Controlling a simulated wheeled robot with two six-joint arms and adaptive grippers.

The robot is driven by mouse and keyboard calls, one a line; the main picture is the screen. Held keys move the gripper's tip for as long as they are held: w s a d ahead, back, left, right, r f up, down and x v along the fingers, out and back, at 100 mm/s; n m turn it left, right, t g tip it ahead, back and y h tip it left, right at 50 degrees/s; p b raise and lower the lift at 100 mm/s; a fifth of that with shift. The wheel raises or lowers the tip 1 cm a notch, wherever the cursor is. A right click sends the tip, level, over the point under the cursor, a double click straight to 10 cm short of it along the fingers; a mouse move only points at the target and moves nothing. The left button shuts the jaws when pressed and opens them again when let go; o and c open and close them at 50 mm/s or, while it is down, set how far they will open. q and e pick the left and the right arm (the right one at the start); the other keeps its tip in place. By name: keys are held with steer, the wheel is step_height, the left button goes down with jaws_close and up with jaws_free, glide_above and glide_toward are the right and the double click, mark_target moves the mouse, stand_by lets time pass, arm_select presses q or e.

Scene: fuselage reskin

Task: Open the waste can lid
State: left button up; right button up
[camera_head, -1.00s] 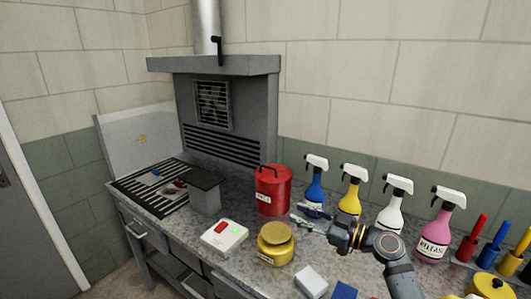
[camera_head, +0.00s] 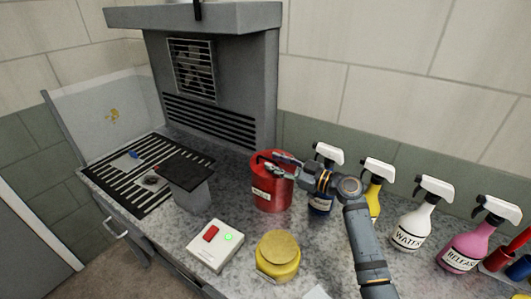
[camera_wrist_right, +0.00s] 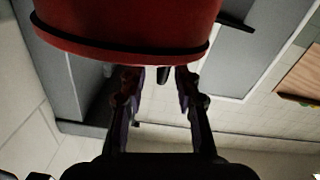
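The red waste can (camera_head: 270,196) stands on the speckled countertop with a white label on its front. A black handle (camera_head: 262,158) shows at its top, partly hidden by my gripper. The lid looks down on the can. My right gripper (camera_head: 275,164) is at the top of the can, close to the handle. In the right wrist view the can's red wall and dark rim (camera_wrist_right: 120,55) fill the top. The right fingers (camera_wrist_right: 158,86) are apart there, with a small dark piece near the gap. I cannot tell whether they touch the handle. My left gripper is out of view.
Spray bottles, blue, yellow, white (camera_head: 415,225) and pink (camera_head: 470,245), stand right of the can. A grey hood (camera_head: 225,90) and slotted grate (camera_head: 125,185) lie left.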

mark_target(268, 159)
steer(key=x, duration=0.3)
steer(key=shift+r+p, duration=0.25)
steer(key=shift+p, duration=0.15)
steer(key=shift+w+a, duration=0.1)
steer(key=shift+a, duration=0.2)
steer(key=shift+w+a+f, duration=0.15)
steer(key=shift+f, duration=0.05)
jaws_close()
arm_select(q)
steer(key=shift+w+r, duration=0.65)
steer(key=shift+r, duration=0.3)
